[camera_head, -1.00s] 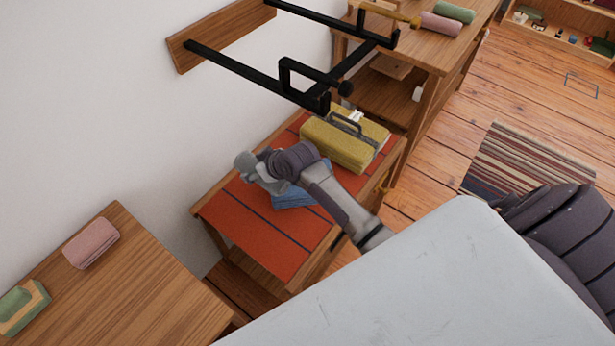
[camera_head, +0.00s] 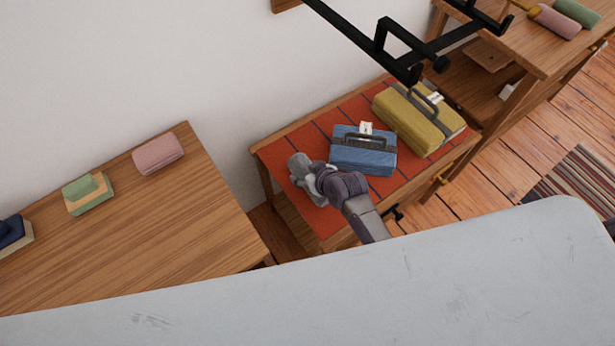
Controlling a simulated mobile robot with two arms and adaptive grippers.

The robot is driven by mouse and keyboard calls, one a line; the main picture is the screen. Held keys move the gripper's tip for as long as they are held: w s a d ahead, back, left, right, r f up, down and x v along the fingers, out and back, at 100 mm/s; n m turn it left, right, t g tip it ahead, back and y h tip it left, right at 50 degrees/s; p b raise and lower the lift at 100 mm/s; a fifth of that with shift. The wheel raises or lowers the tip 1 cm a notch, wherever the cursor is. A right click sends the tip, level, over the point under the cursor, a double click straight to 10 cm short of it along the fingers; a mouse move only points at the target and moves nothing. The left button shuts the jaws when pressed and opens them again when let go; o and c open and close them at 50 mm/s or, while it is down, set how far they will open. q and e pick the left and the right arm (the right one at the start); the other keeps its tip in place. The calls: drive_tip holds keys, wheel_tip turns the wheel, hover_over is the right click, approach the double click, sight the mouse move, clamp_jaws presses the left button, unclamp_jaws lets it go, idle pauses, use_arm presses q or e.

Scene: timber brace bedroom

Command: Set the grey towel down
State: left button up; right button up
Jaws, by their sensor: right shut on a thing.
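My right gripper (camera_head: 311,174) is over the left part of the red-topped bench (camera_head: 339,112). It is shut on a small grey bundle, which looks like the grey towel (camera_head: 298,164); the gripper and wrist partly hide it. I cannot tell whether the towel touches the red surface or hangs just above it. My left gripper is not in view.
A blue case (camera_head: 363,157) stands just right of the gripper, with a yellow case (camera_head: 418,118) beyond. A black rail frame (camera_head: 397,66) juts from the wall. The wooden table (camera_head: 140,225) at left holds a pink towel (camera_head: 158,153) and green cloths (camera_head: 88,193).

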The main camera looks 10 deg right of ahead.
drive_tip(key=shift+f, duration=1.5)
drive_tip(key=shift+f+b, duration=0.2)
drive_tip(key=shift+b, duration=0.15)
drive_tip(key=o, duration=1.3)
drive_tip(key=shift+r, duration=0.1)
drive_tip(key=shift+r, duration=0.2)
drive_tip(key=p+v, duration=0.2)
drive_tip(key=v, duration=0.9)
drive_tip(key=shift+s+d+r+p, duration=0.15)
drive_tip(key=shift+s+r+p, duration=0.15)
drive_tip(key=shift+p, duration=0.1)
